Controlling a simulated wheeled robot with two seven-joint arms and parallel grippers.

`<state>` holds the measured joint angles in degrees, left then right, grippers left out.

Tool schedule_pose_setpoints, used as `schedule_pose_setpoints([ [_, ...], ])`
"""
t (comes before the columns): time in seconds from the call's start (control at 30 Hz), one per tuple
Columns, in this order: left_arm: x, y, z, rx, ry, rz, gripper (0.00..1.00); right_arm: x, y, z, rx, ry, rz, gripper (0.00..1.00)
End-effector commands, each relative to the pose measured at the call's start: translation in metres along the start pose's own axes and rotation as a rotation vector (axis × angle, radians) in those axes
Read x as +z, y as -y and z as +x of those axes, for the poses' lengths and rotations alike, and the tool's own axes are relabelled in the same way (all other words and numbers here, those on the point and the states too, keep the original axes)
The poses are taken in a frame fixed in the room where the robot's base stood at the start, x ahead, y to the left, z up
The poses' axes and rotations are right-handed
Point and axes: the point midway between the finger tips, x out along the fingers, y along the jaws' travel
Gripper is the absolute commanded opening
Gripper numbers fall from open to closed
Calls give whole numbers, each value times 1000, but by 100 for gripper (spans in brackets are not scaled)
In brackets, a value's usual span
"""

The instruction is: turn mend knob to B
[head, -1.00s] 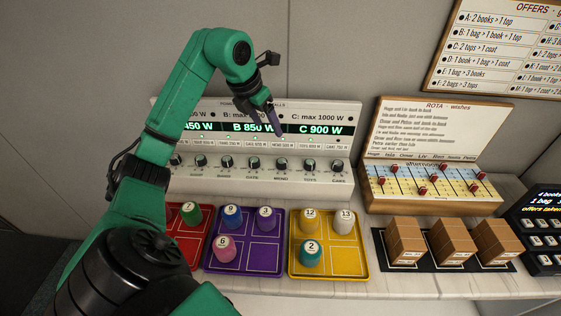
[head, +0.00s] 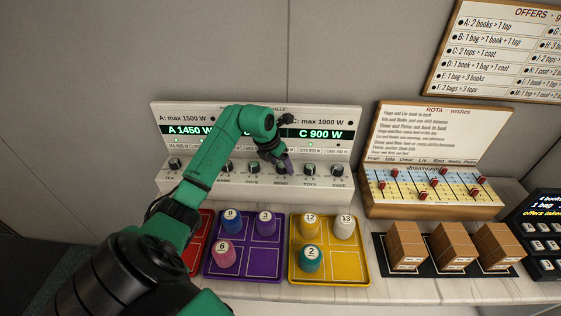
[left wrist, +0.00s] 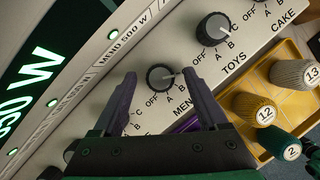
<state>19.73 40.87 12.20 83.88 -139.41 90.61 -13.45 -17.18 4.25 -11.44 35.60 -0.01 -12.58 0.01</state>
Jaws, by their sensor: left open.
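The mend knob (left wrist: 162,77) is a dark round knob on the light panel (left wrist: 120,42), with OFF, A, B and C printed around it. In the left wrist view it sits between the two purple fingers of my left gripper (left wrist: 159,74), which is open. I cannot tell whether either finger touches the knob. A pale mark shows on the knob's right side, but the exact setting is hard to read. In the head view my left gripper (head: 287,165) is at the panel's knob row and hides most of the mend knob. My right gripper is not in view.
The toys knob (left wrist: 213,28) is beside the mend knob. Below the panel, a purple tray (head: 243,273) and a yellow tray (head: 330,272) hold numbered pegs. The rota board (head: 435,205) and brown boxes (head: 407,243) stand to the right.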

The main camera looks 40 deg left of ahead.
Motion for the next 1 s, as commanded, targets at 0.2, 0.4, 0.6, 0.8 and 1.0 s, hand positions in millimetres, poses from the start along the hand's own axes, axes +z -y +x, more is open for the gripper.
schedule_pose_setpoints([
  [0.2, 0, 0, 1, 1, 0, 0, 76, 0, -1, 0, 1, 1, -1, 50],
  [0.4, 0, 0, 1, 1, 0, 0, 0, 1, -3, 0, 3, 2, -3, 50],
  [0.6, 0, -1, 1, -1, 0, 6, 0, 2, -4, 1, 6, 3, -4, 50],
  [0.8, 0, -2, 2, -18, 0, 54, 0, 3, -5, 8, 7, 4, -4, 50],
  [1.0, -1, -4, 3, -61, -1, 159, 0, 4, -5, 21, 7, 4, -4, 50],
])
